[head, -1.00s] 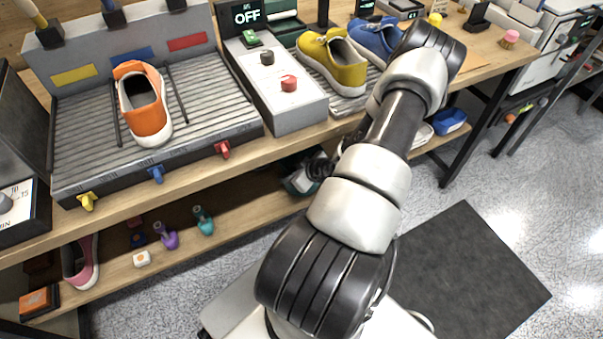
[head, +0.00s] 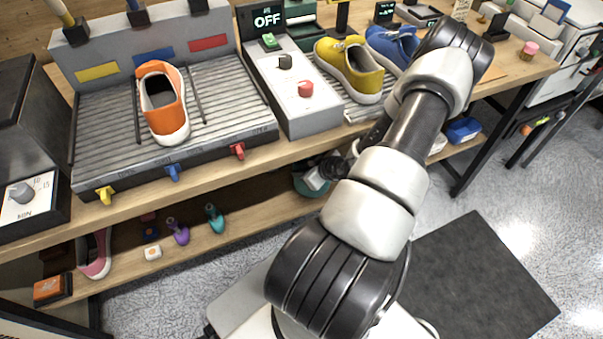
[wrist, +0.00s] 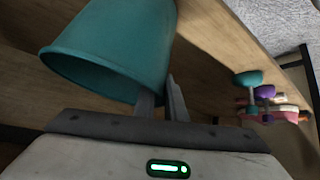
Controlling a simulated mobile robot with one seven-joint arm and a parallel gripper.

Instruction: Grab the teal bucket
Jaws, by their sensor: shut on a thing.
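The teal bucket (wrist: 115,45) fills the upper left of the wrist view, its wide rim facing down in that picture. In the head view a small part of the bucket (head: 305,187) shows at the lower shelf, mostly hidden by my arm and gripper. My gripper (wrist: 161,95) is shut on the bucket's wall near the rim, with its two fingers close together there. In the head view the fingertips are hidden.
The tabletop above carries an orange shoe (head: 164,105) and a yellow shoe (head: 350,70). Floor in front is clear, with a dark mat (head: 480,275).

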